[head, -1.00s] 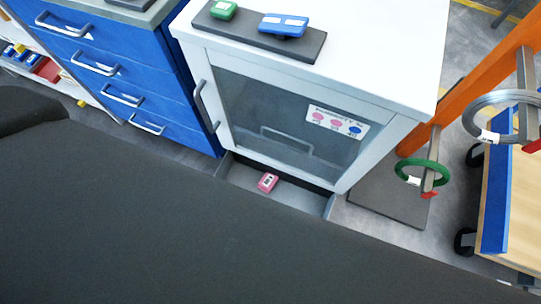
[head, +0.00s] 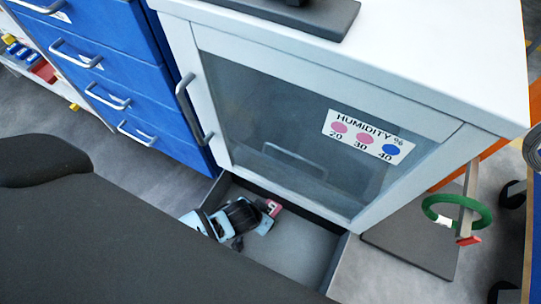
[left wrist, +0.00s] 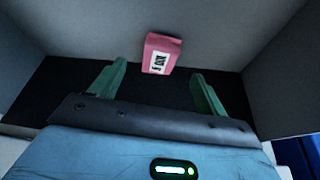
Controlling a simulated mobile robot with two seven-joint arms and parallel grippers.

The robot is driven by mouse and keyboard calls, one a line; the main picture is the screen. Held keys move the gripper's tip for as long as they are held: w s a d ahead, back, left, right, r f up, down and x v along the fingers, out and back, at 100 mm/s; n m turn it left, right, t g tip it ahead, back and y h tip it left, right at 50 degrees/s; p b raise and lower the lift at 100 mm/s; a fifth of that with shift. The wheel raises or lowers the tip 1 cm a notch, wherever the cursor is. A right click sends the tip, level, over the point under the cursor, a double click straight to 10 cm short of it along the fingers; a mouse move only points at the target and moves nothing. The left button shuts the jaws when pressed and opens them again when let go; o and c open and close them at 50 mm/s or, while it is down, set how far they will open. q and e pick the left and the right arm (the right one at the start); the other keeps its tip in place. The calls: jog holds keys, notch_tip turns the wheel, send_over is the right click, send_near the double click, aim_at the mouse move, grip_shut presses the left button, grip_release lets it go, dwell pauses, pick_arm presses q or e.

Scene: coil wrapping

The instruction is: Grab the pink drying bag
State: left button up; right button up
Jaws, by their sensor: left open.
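The pink drying bag (head: 273,207) lies in the open grey drawer (head: 312,240) at the foot of the white cabinet. In the left wrist view the pink bag (left wrist: 161,53) has a white label with black print. My left gripper (head: 255,215) reaches into the drawer close beside the bag and partly covers it in the head view. In the left wrist view my left gripper (left wrist: 158,70) has its two green fingers spread apart and holds nothing. The bag sits in line with the gap, around and beyond the fingertips. My right gripper is not in view.
The drawer walls (left wrist: 285,70) rise on both sides of the gripper. The white cabinet (head: 465,60) has a glass door with a humidity card (head: 368,137). Blue drawers (head: 150,90) stand at the left. A green coil (head: 457,200) hangs at the right.

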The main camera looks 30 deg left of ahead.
pick_arm(q)
jog(key=shift+w+f, duration=0.15)
jog(key=shift+f, duration=0.45)
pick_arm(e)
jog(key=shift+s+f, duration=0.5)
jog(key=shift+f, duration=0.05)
